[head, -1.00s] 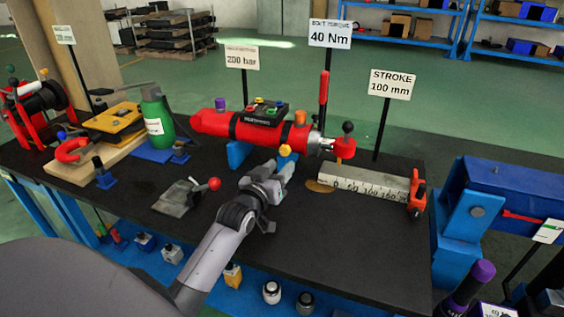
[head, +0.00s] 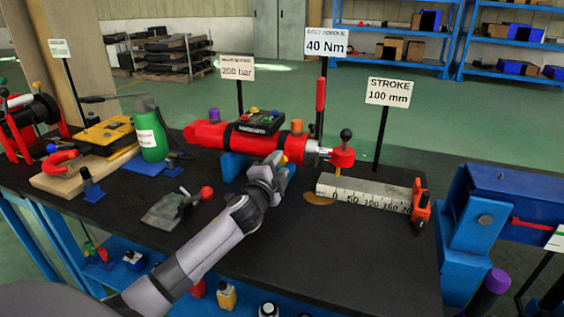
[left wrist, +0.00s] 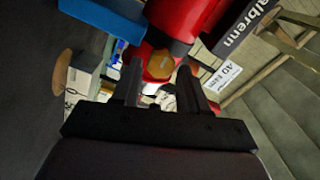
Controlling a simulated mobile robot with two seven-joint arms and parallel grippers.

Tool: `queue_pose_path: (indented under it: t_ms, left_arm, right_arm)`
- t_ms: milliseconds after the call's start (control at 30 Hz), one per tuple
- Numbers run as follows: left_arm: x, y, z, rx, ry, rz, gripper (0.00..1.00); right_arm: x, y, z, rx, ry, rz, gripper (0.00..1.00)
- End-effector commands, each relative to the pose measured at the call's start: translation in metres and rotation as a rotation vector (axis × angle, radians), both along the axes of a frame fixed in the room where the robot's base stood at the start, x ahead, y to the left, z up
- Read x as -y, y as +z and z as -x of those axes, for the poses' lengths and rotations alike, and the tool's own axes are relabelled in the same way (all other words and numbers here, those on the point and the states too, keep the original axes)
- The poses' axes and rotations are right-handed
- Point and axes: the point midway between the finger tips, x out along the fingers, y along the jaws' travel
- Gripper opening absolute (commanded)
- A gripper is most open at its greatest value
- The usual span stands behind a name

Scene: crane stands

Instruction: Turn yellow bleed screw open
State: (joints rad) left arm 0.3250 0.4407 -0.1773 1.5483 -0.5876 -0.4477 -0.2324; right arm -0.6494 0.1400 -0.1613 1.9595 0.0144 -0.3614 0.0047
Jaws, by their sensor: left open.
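The red cylinder (head: 208,134) lies on blue supports on the black bench. The yellow bleed screw (left wrist: 160,65) is a round knob on the cylinder's side, with a slot line across its face, in the left wrist view. In the head view my left gripper (head: 279,165) is at the cylinder's near side and mostly hides the screw. In the left wrist view my left gripper (left wrist: 158,78) is open, its two fingers to either side of the screw, which shows between the tips. I cannot tell whether the fingers touch it. My right gripper is not in view.
An orange cap (head: 297,127) and a black control box (head: 259,122) sit on the cylinder. The ruler block (head: 365,193) stands to the right. A red-knobbed lever device (head: 178,207) and a green bottle (head: 150,130) are to the left. The front right bench top is clear.

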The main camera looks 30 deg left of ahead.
Motion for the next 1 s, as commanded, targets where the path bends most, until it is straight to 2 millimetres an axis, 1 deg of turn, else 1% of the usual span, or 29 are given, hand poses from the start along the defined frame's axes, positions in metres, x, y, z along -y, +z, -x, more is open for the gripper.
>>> queue_pose_path:
  t_ms: [33, 100, 300, 667, 800, 1000]
  left_arm:
    - [-0.002, 0.001, -0.006, 0.001, 0.001, 0.001, 0.44]
    - [-0.003, 0.000, -0.013, 0.001, 0.000, 0.002, 0.44]
    - [-0.006, 0.000, -0.025, 0.001, 0.000, 0.003, 0.44]
    - [-0.006, 0.000, -0.028, 0.000, -0.001, 0.003, 0.44]
    - [-0.006, 0.000, -0.027, 0.000, -0.001, 0.003, 0.04]
    - [-0.006, 0.000, -0.027, 0.001, -0.002, 0.005, 0.03]
  right_arm:
    - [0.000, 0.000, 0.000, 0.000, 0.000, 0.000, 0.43]
    - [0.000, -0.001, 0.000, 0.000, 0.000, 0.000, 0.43]
    - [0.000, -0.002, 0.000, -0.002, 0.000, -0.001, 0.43]
    - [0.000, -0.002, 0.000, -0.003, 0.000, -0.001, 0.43]
    - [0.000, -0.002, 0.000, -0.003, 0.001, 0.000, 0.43]
    - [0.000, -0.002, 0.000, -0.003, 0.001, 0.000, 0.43]
